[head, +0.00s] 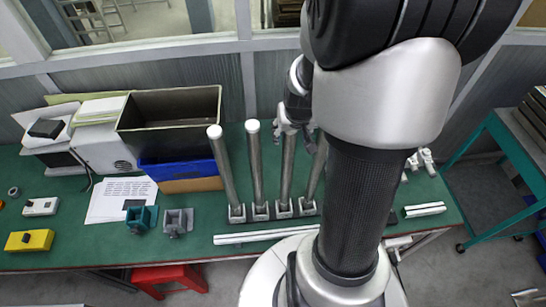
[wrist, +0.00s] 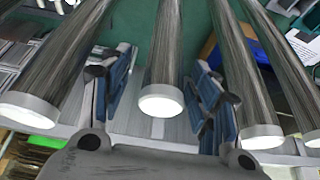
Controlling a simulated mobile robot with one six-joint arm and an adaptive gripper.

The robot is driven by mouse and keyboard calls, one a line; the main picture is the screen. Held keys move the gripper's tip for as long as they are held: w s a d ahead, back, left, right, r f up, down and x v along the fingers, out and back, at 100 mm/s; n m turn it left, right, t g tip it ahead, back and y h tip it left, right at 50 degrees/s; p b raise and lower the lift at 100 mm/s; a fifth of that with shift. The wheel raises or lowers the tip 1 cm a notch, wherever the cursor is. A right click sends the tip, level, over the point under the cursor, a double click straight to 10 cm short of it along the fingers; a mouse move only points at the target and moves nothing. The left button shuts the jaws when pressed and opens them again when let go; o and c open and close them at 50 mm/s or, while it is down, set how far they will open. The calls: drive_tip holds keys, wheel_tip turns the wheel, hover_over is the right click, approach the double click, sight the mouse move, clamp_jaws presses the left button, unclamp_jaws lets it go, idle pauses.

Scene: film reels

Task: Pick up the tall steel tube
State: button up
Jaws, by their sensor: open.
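Several tall steel tubes with white end caps stand in a row on the bench, each in a small grey base. In the head view the leftmost tube (head: 224,170) and the second tube (head: 255,165) show their caps. The third tube (head: 287,172) and the fourth tube (head: 314,175) have their tops hidden by my arm and gripper. My gripper (head: 292,125) is open near the top of the third tube. In the wrist view one tube (wrist: 164,50) with its cap appears between my blue-padded fingers (wrist: 165,90), with a gap visible on each side.
Neighbouring tubes stand close on both sides. A dark open box (head: 170,115) and a blue bin (head: 180,172) sit left of the row. Grey clamps (head: 177,222) and a white rail (head: 262,236) lie on the green bench (head: 85,258). A window is behind.

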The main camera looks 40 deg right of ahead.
drive_tip(key=shift+f, duration=0.4)
drive_tip(key=x, duration=0.4)
drive_tip(key=shift+w+f+b, duration=0.1)
drive_tip(key=shift+w+b, duration=0.15)
drive_tip(key=shift+b, duration=0.15)
drive_tip(key=shift+s+a, duration=0.1)
drive_tip(key=shift+s, duration=0.05)
clamp_jaws()
